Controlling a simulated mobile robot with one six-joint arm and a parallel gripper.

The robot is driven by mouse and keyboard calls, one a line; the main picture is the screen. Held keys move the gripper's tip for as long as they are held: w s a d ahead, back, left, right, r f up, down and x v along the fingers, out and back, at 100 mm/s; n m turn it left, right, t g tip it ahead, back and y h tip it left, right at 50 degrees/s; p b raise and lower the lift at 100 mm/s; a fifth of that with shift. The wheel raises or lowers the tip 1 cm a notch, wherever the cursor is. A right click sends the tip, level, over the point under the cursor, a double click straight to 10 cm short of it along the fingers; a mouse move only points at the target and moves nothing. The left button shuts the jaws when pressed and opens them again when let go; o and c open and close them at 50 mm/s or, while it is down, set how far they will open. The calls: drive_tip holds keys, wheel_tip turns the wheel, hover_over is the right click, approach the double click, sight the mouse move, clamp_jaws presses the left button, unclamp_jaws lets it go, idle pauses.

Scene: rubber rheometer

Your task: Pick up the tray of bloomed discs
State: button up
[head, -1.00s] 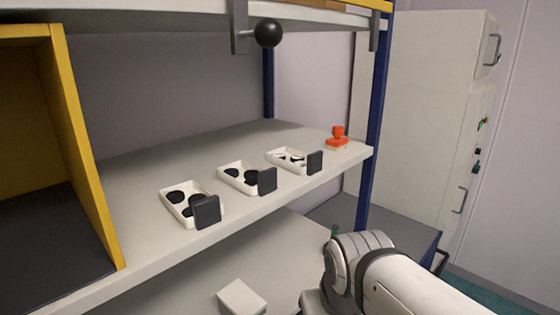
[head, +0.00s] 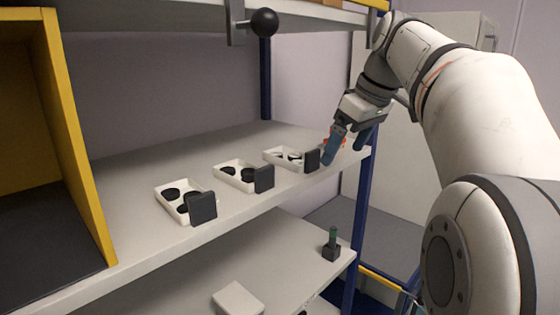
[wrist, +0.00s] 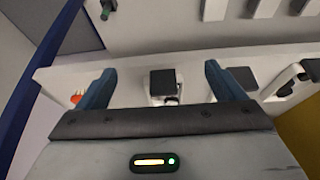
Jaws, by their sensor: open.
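Three white trays of black discs stand in a row on the shelf, each with a dark square handle plate at its front. The right tray (head: 272,152) holds discs with pale patches, which look bloomed. The middle tray (head: 230,181) and left tray (head: 172,212) hold plain black discs. My gripper (head: 346,152) is open and empty, its blue fingers just right of the right tray's handle (head: 312,160). In the wrist view that handle (wrist: 163,82) lies between my open fingers (wrist: 160,70), apart from both; the tray behind it is mostly hidden.
A red stamp-like object (wrist: 78,97), partly hidden in the head view, sits near the shelf's right end by a blue post (head: 361,205). A yellow-edged box (head: 75,135) stands at left. A black ball knob (head: 264,22) hangs above. The lower shelf bears a green-topped item (head: 331,246) and white block (head: 238,299).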

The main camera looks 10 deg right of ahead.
drive_tip(key=p, duration=0.3)
hover_over(294, 158)
drive_tip(key=s+d, duration=0.2)
drive_tip(key=s, duration=0.1)
drive_tip(key=shift+w, duration=0.2)
drive_tip(key=shift+w+x, duration=0.2)
drive_tip(key=shift+x, duration=2.55)
drive_tip(key=shift+a+r, duration=0.2)
drive_tip(key=c, duration=1.1)
drive_tip(key=shift+r, duration=0.1)
drive_tip(key=shift+c, duration=0.2)
